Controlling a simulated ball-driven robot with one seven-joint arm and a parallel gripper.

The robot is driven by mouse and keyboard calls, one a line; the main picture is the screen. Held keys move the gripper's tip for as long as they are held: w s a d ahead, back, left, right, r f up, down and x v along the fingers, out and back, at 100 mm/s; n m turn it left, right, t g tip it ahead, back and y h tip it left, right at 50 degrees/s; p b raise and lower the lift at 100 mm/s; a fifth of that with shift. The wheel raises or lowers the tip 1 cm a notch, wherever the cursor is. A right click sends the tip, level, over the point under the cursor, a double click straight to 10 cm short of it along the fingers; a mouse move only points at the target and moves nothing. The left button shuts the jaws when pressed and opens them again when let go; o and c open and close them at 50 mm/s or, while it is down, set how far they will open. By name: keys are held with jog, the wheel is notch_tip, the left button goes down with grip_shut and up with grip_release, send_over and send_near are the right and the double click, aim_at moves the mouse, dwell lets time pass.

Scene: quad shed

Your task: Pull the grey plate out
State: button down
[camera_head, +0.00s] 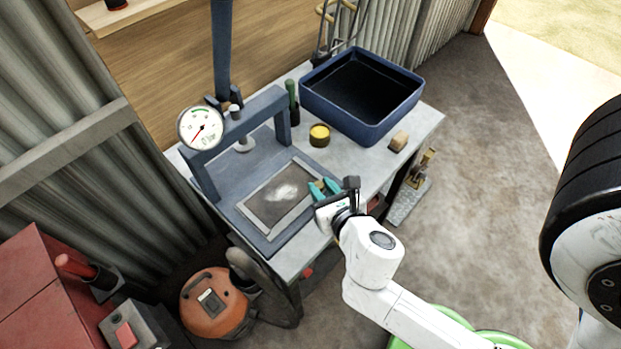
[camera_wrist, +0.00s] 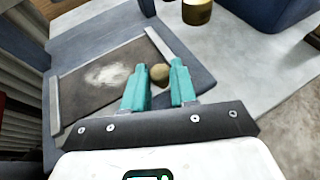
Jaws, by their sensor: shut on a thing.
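The grey plate (camera_head: 268,207) lies flat on the blue base of the press, between two light rails, with a pale smear on its middle. It also shows in the wrist view (camera_wrist: 82,92), left of the fingers. My gripper (camera_head: 323,188) is at the plate's right edge. In the wrist view its teal fingers (camera_wrist: 159,80) are shut on a small round brownish knob (camera_wrist: 159,73) at that edge. The knob's join to the plate is hidden by the fingers.
The blue press frame (camera_head: 285,120) with a round gauge (camera_head: 201,128) stands over the plate's far side.

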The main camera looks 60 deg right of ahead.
jog(key=shift+s+a, duration=0.25)
jog(key=shift+s, duration=0.65)
jog(key=c, duration=1)
grip_release()
jog(key=shift+o, duration=0.2)
jog(key=shift+r, duration=0.15)
